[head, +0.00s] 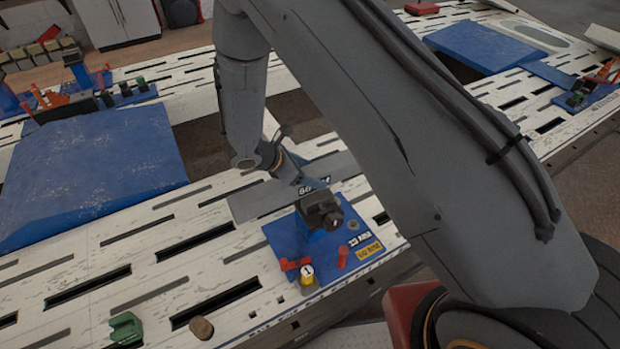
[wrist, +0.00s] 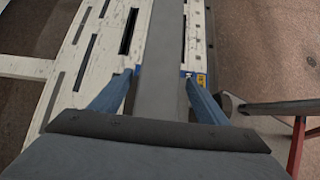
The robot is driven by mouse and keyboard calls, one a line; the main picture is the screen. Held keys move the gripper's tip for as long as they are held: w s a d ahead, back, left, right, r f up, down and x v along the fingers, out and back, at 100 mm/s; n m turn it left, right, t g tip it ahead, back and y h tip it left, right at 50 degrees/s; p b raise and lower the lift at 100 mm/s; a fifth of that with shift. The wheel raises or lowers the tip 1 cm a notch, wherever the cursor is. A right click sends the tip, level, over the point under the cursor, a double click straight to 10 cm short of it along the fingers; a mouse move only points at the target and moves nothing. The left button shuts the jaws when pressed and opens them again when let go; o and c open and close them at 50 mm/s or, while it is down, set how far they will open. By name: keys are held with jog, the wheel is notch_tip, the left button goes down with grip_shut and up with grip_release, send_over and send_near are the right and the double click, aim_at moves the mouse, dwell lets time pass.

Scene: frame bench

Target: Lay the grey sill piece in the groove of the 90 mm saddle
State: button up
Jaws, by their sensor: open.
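The grey sill piece (head: 258,201) is a long flat bar at the far edge of a blue fixture plate in the head view. In the wrist view the sill piece (wrist: 160,55) runs lengthwise between the blue fingers of my gripper (wrist: 158,79). The fingers stand apart, with a narrow gap on each side of the bar near the tips. A partly covered label (head: 314,187) shows beside the bar and is hard to read. The saddle's groove is hidden, so I cannot tell whether the bar is seated in it.
The blue fixture plate (head: 285,240) carries a black clamp (head: 322,211), red parts and a yellow numbered cylinder (head: 307,275). A green block (head: 126,328) and a brown piece (head: 201,328) lie on the slotted white bench (head: 130,285). A large blue panel (head: 90,170) is at left.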

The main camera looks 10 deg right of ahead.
jog(key=p+x, duration=0.1)
jog(key=x, duration=0.3)
jog(key=shift+c, duration=0.2)
grip_shut()
jog(key=shift+w+a, duration=0.1)
jog(key=shift+w, duration=0.05)
